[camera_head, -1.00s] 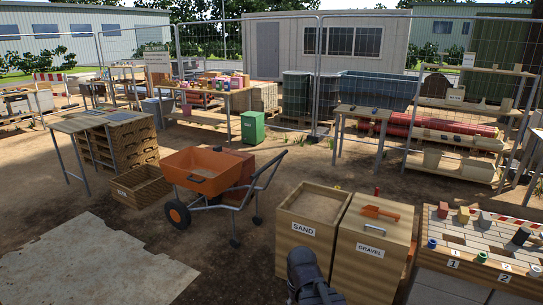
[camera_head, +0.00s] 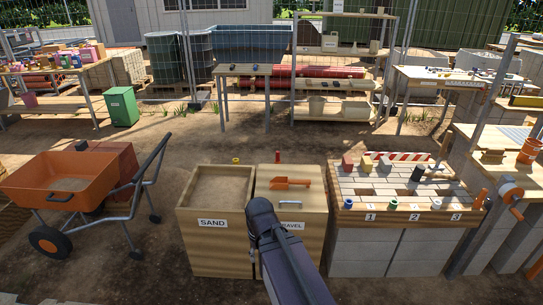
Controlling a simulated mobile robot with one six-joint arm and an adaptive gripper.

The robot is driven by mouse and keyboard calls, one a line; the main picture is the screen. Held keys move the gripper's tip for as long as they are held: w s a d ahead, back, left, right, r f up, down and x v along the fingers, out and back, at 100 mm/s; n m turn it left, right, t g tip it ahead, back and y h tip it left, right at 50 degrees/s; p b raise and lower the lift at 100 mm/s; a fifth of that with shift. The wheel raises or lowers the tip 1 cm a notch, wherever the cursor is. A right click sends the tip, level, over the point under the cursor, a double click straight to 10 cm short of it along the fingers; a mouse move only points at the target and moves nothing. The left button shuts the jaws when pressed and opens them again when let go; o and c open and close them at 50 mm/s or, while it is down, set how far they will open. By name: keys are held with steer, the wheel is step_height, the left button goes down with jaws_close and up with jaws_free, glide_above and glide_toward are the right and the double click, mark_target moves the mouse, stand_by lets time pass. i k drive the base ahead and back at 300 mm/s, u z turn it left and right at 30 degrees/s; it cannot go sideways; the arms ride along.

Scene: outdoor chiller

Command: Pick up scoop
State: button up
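The orange scoop (camera_head: 290,183) lies flat on top of the closed wooden bin labelled gravel (camera_head: 317,225), near the middle of the picture. Nothing touches it from above. A dark part of my arm (camera_head: 285,255) rises from the bottom edge and covers the left part of the gravel label. My gripper cannot be made out in this view.
The sand bin (camera_head: 213,241) stands directly left of the gravel bin. A paved block bench (camera_head: 408,207) with small coloured items and numbered places stands close on the right. An orange wheelbarrow (camera_head: 72,187) is at the left. Bare ground lies behind the bins.

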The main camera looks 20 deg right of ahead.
mark_target(279, 182)
steer(key=z, duration=0.4)
steer(key=i, duration=1.3)
steer(key=z, duration=0.3)
